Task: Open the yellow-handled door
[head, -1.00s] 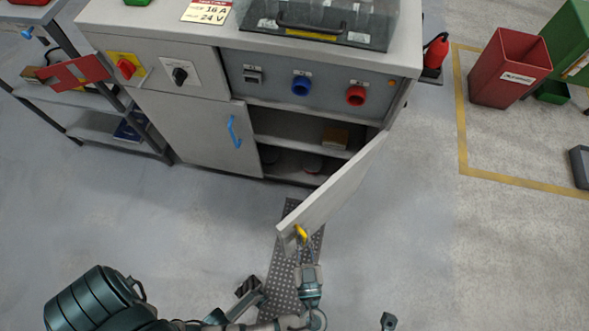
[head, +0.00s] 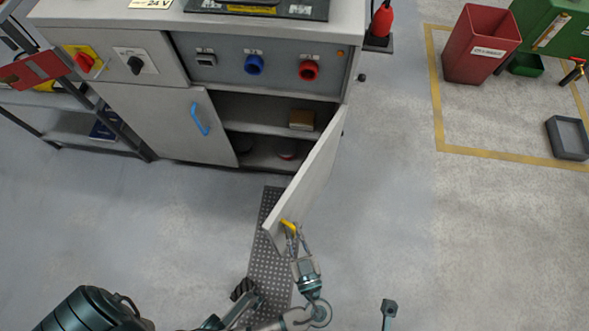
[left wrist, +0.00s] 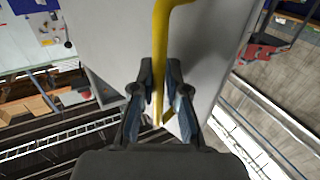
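The yellow-handled door (head: 308,178) is the right door of a grey cabinet and stands swung well out, its free edge towards me. Its yellow handle (head: 288,226) is near that edge. My left gripper (head: 297,232) is at the handle. Part of the handle is hidden by the fingers in the head view. My right gripper is not clearly visible.
Inside the cabinet, a shelf holds a small brown box (head: 302,120). The left door (head: 165,125) with a blue handle (head: 199,119) is shut. A perforated dark strip (head: 265,250) lies on the floor under the door. Floor to the right is clear up to a red bin (head: 480,45).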

